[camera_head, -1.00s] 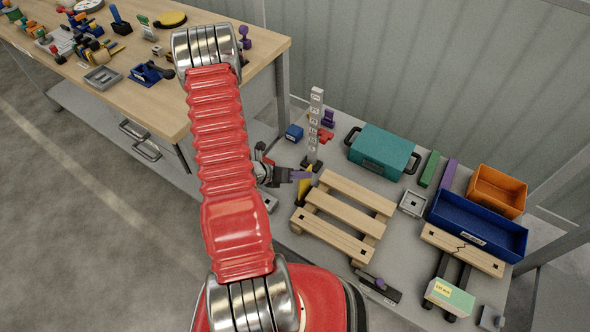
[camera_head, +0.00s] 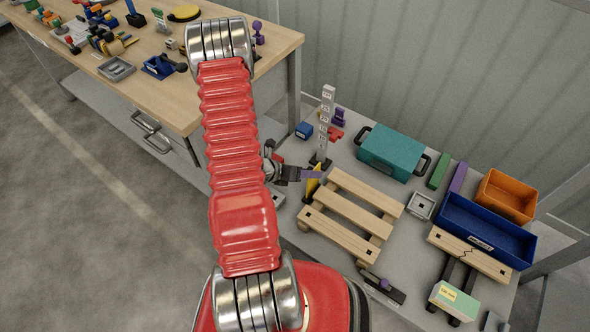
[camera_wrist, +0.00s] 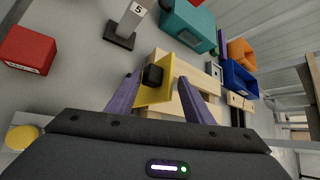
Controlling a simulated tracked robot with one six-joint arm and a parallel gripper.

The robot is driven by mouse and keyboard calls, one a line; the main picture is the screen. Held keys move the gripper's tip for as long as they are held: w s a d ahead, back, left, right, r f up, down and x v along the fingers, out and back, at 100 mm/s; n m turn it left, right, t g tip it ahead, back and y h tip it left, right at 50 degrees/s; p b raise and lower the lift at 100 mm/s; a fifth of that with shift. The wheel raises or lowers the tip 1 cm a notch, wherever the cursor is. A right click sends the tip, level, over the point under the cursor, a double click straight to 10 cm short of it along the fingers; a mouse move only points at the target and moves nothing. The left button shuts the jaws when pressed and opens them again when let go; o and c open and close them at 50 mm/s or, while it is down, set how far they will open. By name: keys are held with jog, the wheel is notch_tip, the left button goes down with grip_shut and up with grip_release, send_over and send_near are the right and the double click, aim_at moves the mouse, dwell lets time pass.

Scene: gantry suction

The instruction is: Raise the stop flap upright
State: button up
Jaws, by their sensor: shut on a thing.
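The stop flap appears to be the yellow plate (camera_wrist: 156,88) with a black block (camera_wrist: 152,76) on its face, between my gripper's purple fingers in the wrist view. My gripper (camera_wrist: 160,82) is shut on this plate. In the head view the plate (camera_head: 311,188) is a small yellow strip below the fingertips, beside the left end of the wooden pallet (camera_head: 343,200). It looks slanted there; its exact tilt and hinge are hard to see. My gripper (camera_head: 318,172) reaches it from the left, with its wrist partly behind my red arm.
A numbered grey post (camera_head: 325,125) stands just behind the gripper. A teal case (camera_head: 393,152), a blue bin (camera_head: 485,230) and an orange bin (camera_head: 507,197) stand to the right. A red block (camera_wrist: 28,48) lies left in the wrist view. A wooden workbench (camera_head: 190,105) is left.

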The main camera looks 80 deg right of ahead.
jog(key=v, duration=1.3)
jog(key=shift+w+r, duration=0.1)
dwell(0.3)
